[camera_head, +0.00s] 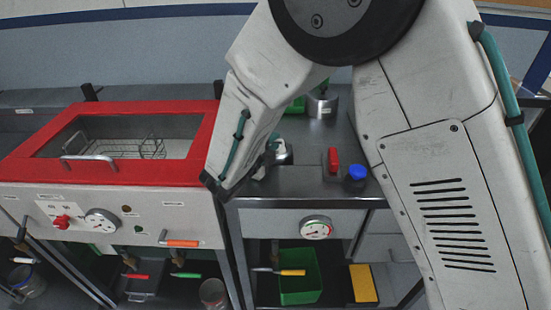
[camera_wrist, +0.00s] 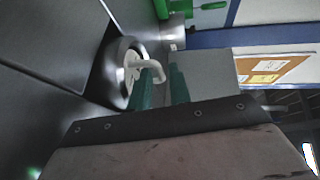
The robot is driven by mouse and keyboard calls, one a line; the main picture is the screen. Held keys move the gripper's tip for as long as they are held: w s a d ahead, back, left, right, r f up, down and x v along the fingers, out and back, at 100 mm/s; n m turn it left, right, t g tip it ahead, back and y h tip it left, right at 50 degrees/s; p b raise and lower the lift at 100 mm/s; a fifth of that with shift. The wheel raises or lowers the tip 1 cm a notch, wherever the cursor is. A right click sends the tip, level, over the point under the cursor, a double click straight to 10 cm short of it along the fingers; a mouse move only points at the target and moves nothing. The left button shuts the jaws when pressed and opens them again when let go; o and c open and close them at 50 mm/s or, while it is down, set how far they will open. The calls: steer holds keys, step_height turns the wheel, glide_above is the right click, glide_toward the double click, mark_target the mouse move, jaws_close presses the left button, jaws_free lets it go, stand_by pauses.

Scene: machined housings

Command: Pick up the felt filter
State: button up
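I cannot pick out the felt filter for certain. In the wrist view, a round dark metal dish (camera_wrist: 112,72) holds a pale part (camera_wrist: 133,62) with a curved white spout or hook, which may or may not be the filter. The same small rounded object (camera_head: 283,152) seems to show in the head view on the steel bench, partly hidden by my arm. My gripper (camera_wrist: 162,88) has two green fingers with a gap between them, close to the white hook. I see nothing clearly held. In the head view the fingertips are mostly hidden behind my wrist.
A red-framed glass-lidded bath (camera_head: 110,108) stands at the left. A red-handled item (camera_head: 333,160) and a blue-capped item (camera_head: 355,173) stand on the bench (camera_head: 300,184) to the right. A metal cylinder (camera_head: 322,104) stands behind. A green bin (camera_head: 301,280) is on the shelf below.

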jaws_close()
